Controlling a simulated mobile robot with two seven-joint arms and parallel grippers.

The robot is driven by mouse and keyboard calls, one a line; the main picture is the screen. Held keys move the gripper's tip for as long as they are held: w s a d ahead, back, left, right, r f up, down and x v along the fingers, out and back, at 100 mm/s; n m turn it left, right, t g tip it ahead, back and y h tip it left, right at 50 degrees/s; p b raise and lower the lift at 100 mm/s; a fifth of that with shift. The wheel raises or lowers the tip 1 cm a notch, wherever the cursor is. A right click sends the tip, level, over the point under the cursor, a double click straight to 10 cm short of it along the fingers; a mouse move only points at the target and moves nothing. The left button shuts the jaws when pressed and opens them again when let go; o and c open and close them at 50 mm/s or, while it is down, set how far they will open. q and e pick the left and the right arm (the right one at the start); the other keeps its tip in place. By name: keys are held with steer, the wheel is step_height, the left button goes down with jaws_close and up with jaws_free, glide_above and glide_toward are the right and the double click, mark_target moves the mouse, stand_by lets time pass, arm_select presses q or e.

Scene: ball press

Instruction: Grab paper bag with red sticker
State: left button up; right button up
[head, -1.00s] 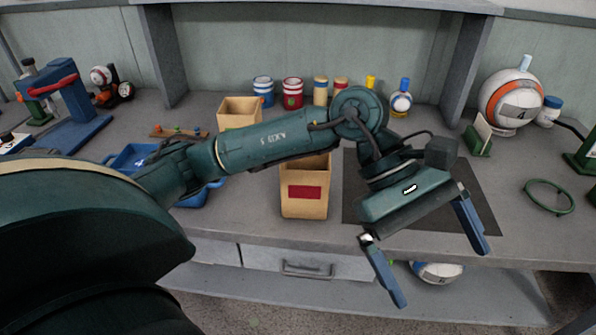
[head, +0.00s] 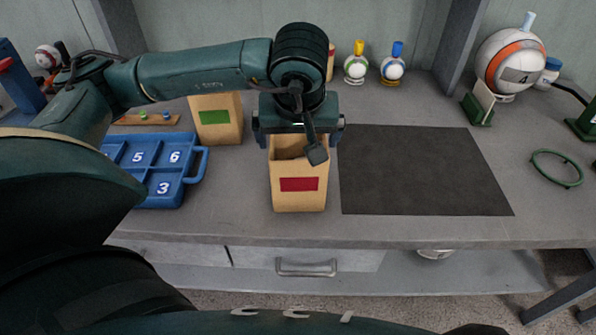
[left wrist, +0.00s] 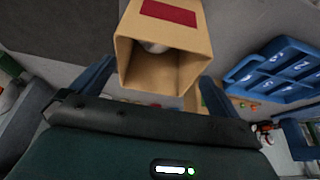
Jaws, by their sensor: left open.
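The paper bag with the red sticker (head: 299,199) stands upright and open-topped on the grey table, left of the dark mat. My left gripper (head: 298,135) is over the bag's top, pointing down, with a finger on either side of it. In the left wrist view the bag (left wrist: 160,70) lies between the two spread blue fingers of my left gripper (left wrist: 155,85), and something pale shows inside it. The gripper is open; whether a finger touches the bag cannot be told. A second paper bag, with a green sticker (head: 216,131), stands behind to the left. My right gripper is not in view.
A blue numbered tray (head: 197,166) sits left of the bag. The dark mat (head: 420,172) to the right is bare. A ball on a stand (head: 510,62), a green ring (head: 557,168) and two small capped balls (head: 356,68) stand farther right and back.

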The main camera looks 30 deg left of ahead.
mark_target(298, 152)
arm_select(q)
steer(key=shift+p+x, duration=0.3)
steer(key=shift+x, duration=3.1)
steer(key=shift+w, duration=0.1)
steer(key=shift+c, duration=0.6)
steer(key=shift+r, duration=0.1)
steer(key=c, duration=0.7)
